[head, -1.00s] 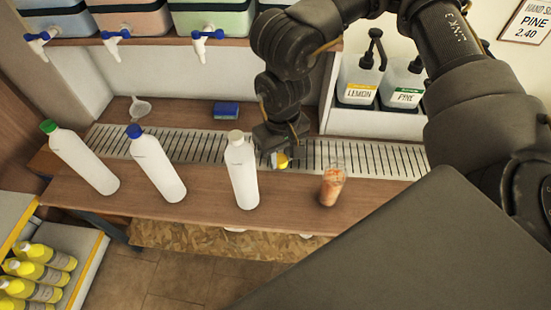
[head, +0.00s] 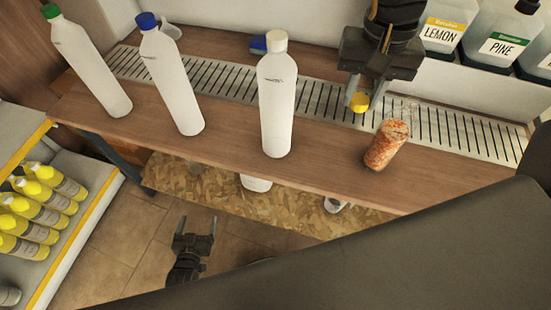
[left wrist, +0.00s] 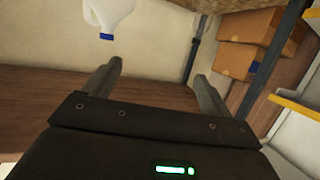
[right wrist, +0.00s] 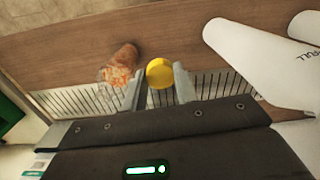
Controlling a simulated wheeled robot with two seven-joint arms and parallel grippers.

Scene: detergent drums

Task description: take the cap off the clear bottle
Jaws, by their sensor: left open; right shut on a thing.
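The clear bottle (head: 387,147) stands on the wooden counter with orange-brown contents and a see-through upper part. It also shows in the right wrist view (right wrist: 121,65). My right gripper (head: 362,94) is shut on a yellow cap (head: 359,103), held apart from the bottle, to the left of its top in the head view. The cap sits between the fingertips in the right wrist view (right wrist: 160,73). My left gripper (head: 196,228) is open and empty, low in front of the counter; its spread fingers show in the left wrist view (left wrist: 158,75).
White bottles with a white cap (head: 277,110), a blue cap (head: 172,85) and a green cap (head: 92,65) stand left on the counter (head: 320,165). A slotted metal strip (head: 325,102) runs behind. LEMON (head: 440,35) and PINE (head: 500,48) dispensers stand at the back right.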

